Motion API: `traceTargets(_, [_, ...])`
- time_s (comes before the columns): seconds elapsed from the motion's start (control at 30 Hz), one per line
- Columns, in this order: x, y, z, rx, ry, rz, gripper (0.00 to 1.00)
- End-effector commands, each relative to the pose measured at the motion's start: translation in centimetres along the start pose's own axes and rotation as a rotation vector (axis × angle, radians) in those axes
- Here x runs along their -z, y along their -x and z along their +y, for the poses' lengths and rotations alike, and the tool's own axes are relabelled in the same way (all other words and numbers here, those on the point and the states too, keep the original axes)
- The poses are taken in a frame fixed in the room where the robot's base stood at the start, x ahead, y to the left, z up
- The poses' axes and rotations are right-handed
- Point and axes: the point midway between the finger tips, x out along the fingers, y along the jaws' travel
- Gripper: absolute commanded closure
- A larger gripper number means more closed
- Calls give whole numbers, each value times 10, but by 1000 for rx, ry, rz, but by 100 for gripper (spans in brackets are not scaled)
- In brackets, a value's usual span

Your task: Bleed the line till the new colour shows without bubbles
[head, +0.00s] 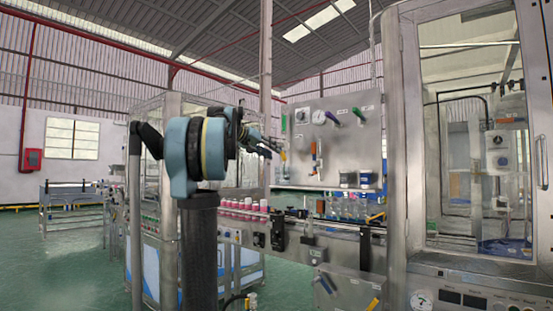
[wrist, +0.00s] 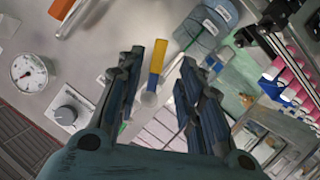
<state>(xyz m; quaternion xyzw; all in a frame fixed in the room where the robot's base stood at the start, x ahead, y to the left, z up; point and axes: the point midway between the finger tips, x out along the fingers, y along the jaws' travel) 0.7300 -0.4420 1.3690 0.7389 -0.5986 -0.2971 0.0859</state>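My gripper (head: 274,147) is at the panel's left edge, near a small yellow handle (head: 283,155). In the wrist view my gripper (wrist: 173,54) is open and empty. The gauge (wrist: 30,70) and a dial knob (wrist: 68,112) are at left. Line colour and bubbles are too small to tell.
Pink-and-white cans (head: 242,208) line a conveyor below. A tall glass-doored cabinet (head: 400,130) stands at right.

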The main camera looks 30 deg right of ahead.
Motion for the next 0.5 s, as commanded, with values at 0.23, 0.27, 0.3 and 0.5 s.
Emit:
traceTargets(0.23, [0, 35, -1, 1, 0, 0, 66])
traceTargets(0.27, [0, 37, -1, 1, 0, 0, 66])
traceTargets(0.3, [0, 40, -1, 1, 0, 0, 66])
traceTargets(0.5, [0, 44, 0, -1, 0, -1, 66])
